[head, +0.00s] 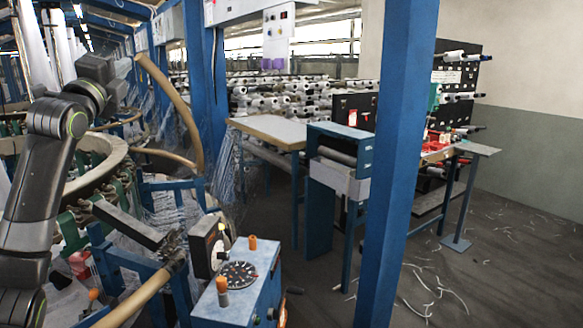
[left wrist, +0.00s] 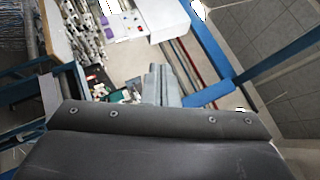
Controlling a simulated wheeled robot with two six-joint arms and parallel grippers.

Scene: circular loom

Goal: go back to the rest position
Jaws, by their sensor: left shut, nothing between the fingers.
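My left arm rises along the left edge of the head view. Its gripper (head: 123,67) is high up, beside the top of a curved tan hoop of the circular loom (head: 88,178); I cannot tell whether they touch. In the left wrist view the grey fingers (left wrist: 162,84) are together with nothing between them. The loom's round rim, green-and-brown fittings and blue frame fill the left of the head view, partly hidden by my arm. My right gripper is in neither view.
A blue control box (head: 240,285) with a dial and orange-topped knobs stands at the front. A blue post (head: 396,165) rises right of centre. A work table (head: 268,130) stands behind, near racks of white bobbins (head: 290,98). The floor (head: 500,255) at right is open, with scattered scraps.

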